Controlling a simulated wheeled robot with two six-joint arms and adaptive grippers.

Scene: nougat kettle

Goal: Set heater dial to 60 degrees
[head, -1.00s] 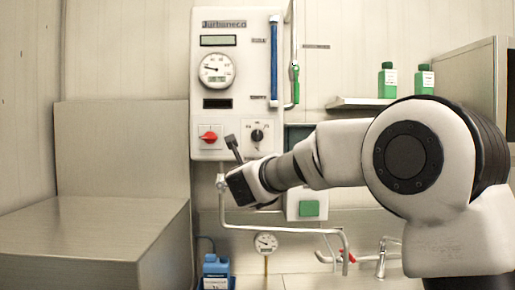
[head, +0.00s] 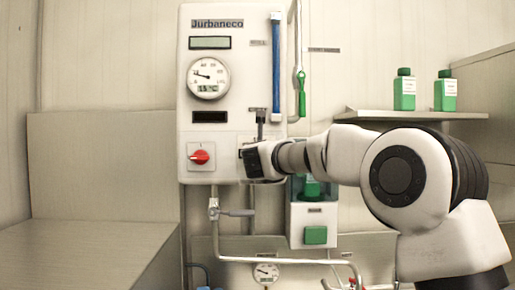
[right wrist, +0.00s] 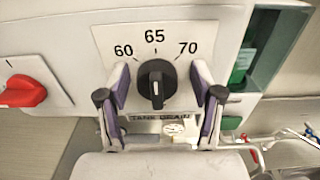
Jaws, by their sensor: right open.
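The heater dial (right wrist: 157,85) is a round black knob on a white plate marked 60, 65 and 70. Its white line stands upright, in line with 65. My right gripper (right wrist: 160,80) is open, with one purple-sided finger on each side of the knob, and I see gaps between fingers and knob. In the head view my right gripper (head: 250,150) is in front of the dial's plate and hides the knob. My left gripper is not in view.
A red switch (right wrist: 27,90) sits left of the dial; it also shows in the head view (head: 201,157). A round gauge (head: 207,78) is above on the white panel (head: 190,120). Pipes (head: 214,230) run below. Green bottles (head: 404,90) stand on a shelf at right.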

